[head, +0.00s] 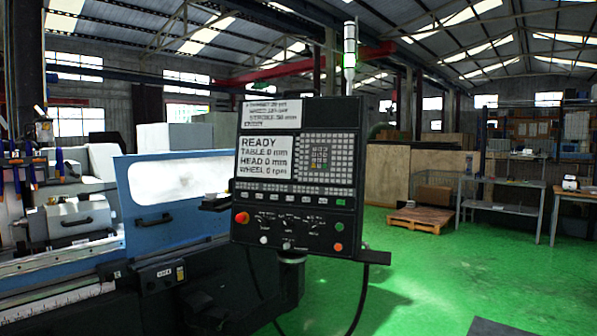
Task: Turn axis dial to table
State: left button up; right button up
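The grinder's control panel (297,170) stands upright in the middle of the head view, facing me. Its screen (265,157) reads READY, TABLE 0 mm, HEAD 0 mm, WHEEL 0 rpm. Below the keypad (324,159) is a dark strip with small dials and fine markings (290,218). The labels there are too small to read, so I cannot tell which is the axis dial or where it points. A red button (242,217) is at the strip's left; green (339,227) and orange (338,247) buttons are at its right. Neither gripper shows in the head view.
The blue grinder (175,207) with its sliding door and workhead (68,222) fills the left. A black cable (358,300) hangs below the panel. A pallet with a box (421,217) and shelves (505,190) stand at the back right.

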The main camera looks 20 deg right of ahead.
aim_at(289, 224)
jog(key=i+j+z, duration=0.15)
jog(key=i, duration=0.3)
jog(key=i+j+z, duration=0.2)
jog(key=i, duration=0.2)
